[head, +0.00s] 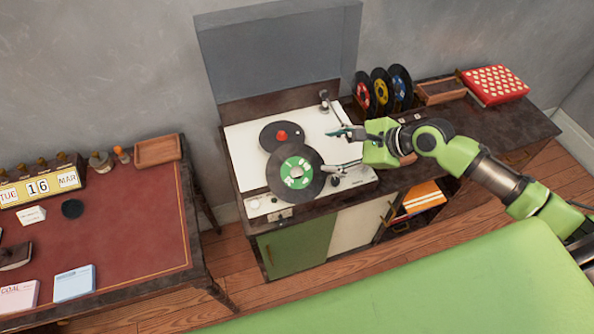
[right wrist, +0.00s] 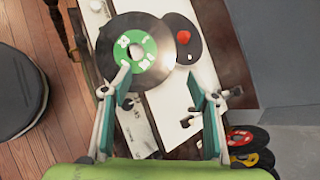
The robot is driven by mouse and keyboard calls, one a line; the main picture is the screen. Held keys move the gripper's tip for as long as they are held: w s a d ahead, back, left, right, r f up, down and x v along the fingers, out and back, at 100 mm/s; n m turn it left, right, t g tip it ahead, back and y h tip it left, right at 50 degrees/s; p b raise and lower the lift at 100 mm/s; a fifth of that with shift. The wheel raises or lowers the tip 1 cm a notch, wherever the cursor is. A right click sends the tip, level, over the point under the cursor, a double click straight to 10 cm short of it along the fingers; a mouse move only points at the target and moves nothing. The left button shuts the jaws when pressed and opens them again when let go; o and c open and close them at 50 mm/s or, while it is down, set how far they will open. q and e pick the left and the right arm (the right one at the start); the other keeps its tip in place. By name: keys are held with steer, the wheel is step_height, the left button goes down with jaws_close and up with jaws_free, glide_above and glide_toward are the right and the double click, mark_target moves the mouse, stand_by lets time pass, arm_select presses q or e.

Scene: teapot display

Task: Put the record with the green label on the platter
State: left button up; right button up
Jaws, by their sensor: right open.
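The record with the green label (head: 296,173) lies on the front left of the white turntable (head: 241,147). It overlaps the near edge of the black platter (head: 270,134), which has a red piece at its centre. In the right wrist view the record (right wrist: 155,62) covers part of the platter (right wrist: 184,52). I cannot tell whether it rests flat or tilted. My right gripper (head: 331,150) is open and empty, just right of the record. In the right wrist view one fingertip of the gripper (right wrist: 158,78) is close to the record's edge; contact is unclear. My left gripper is not in view.
The tonearm (head: 325,100) stands at the turntable's back right, and a raised clear lid (head: 280,50) is behind. Several records (head: 381,90) stand upright to the right, beside a wooden tray (head: 440,92) and a red box (head: 494,84). A desk (head: 130,235) stands left.

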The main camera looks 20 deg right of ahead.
mark_target(298, 155)
steer(key=p+x, duration=0.1)
steer(key=x, duration=1)
steer(key=shift+f, duration=0.1)
steer(key=shift+c, duration=0.3)
steer(key=c, duration=0.7)
